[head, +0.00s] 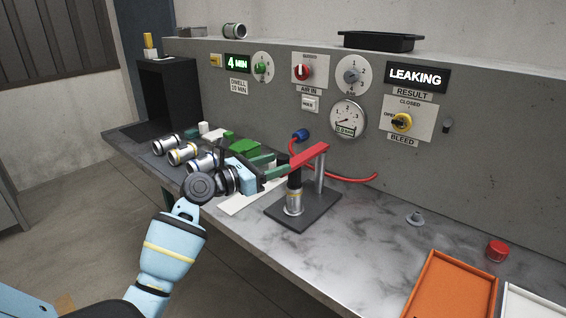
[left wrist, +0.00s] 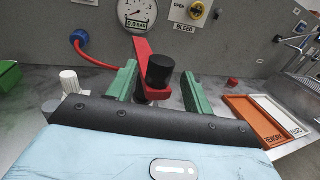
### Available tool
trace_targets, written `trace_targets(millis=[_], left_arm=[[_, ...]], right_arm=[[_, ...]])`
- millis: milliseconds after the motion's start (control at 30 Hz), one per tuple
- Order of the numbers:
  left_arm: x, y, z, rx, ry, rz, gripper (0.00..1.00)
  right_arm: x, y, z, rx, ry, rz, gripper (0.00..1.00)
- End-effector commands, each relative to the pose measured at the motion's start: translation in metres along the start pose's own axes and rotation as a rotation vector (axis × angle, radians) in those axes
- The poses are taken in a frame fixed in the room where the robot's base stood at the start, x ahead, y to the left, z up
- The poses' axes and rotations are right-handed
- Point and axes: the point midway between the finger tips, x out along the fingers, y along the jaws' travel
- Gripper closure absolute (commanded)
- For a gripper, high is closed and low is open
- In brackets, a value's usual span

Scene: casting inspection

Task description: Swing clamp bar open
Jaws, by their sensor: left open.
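The red clamp bar (head: 310,154) lies across the top of a fixture, over a silver casting (head: 294,202) that stands on a dark base plate (head: 320,210). A grey post (head: 320,175) stands under the bar's far end. In the left wrist view the red bar (left wrist: 144,52) runs away from me, with a black knob (left wrist: 160,70) at its near end. My left gripper (head: 276,164) is open, its green fingers on either side of the knob. I cannot tell whether they touch it. My right gripper is in neither view.
Several castings (head: 182,153) lie at the left of the bench near a black box (head: 168,95). A red hose (head: 345,178) curves behind the fixture. An orange tray (head: 450,288) and a red cap (head: 497,250) are at the right. The panel shows LEAKING (head: 416,78).

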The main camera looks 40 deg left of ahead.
Motion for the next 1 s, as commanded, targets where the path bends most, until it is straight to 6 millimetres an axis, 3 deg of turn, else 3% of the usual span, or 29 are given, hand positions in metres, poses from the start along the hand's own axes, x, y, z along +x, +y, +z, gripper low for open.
trace_targets(millis=[200,567,1000], left_arm=[[0.025,0.0,0.0,0.0,0.0,0.0,0.49],[0.03,0.0,0.0,0.002,0.0,0.0,0.49],[0.03,0.0,0.0,0.002,0.001,0.0,1.0]], right_arm=[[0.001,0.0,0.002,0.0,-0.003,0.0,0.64],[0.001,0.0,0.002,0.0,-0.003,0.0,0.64],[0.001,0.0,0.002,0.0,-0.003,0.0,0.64]])
